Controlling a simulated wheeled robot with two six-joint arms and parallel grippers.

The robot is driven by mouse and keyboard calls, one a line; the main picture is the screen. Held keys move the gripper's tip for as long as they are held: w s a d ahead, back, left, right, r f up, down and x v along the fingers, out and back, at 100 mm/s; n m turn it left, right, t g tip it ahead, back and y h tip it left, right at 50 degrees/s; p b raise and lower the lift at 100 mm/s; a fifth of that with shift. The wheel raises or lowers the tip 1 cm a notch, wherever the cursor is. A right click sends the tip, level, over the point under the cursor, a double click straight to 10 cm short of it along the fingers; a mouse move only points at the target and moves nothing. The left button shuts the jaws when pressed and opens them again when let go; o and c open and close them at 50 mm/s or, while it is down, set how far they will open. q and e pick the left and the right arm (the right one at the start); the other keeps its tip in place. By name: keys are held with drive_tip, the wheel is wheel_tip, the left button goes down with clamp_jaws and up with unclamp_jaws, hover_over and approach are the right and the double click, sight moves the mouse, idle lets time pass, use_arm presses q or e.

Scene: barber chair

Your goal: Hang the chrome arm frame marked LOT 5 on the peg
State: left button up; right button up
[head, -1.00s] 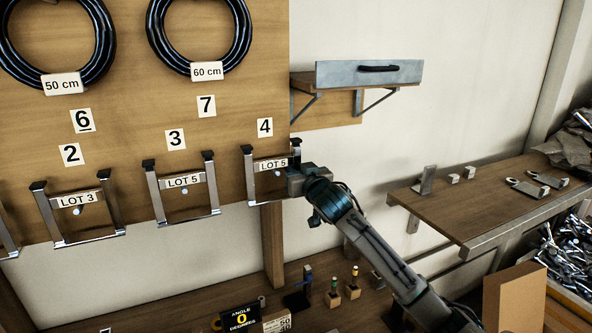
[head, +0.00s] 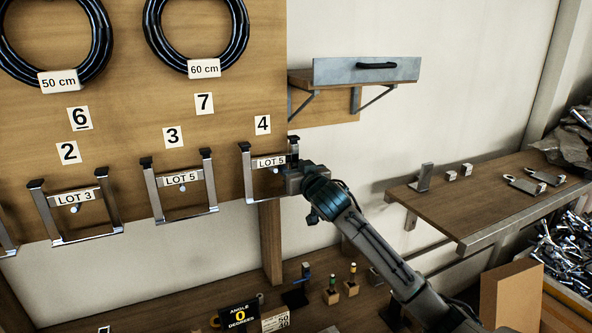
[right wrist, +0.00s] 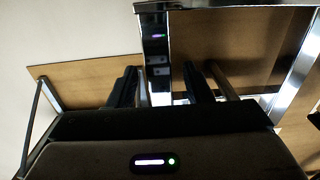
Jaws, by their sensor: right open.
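A chrome arm frame with a LOT 5 label (head: 247,178) hangs on the wooden board under number 4, its peg (head: 275,171) showing just below the label. My right gripper (head: 294,172) is at its right upright. In the right wrist view my gripper (right wrist: 160,86) is open, with one dark finger on each side of a chrome bar (right wrist: 157,45); I cannot tell whether they touch it. Another chrome frame marked LOT 5 (head: 154,190) hangs under number 3, and a LOT 3 frame (head: 45,213) under number 2. My left gripper is not in view.
Black hoses (head: 149,38) hang above. A small shelf (head: 326,120) with a grey drawer is at upper right. A wooden side shelf (head: 455,210) holds small metal parts. A lower bench (head: 185,318) carries small items and an ANGLE 0 DEGREES sign (head: 239,315).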

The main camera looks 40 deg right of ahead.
drive_tip(key=b+v, duration=0.5)
drive_tip(key=v, duration=0.5)
drive_tip(key=shift+s+b, duration=0.4)
drive_tip(key=shift+r, duration=0.15)
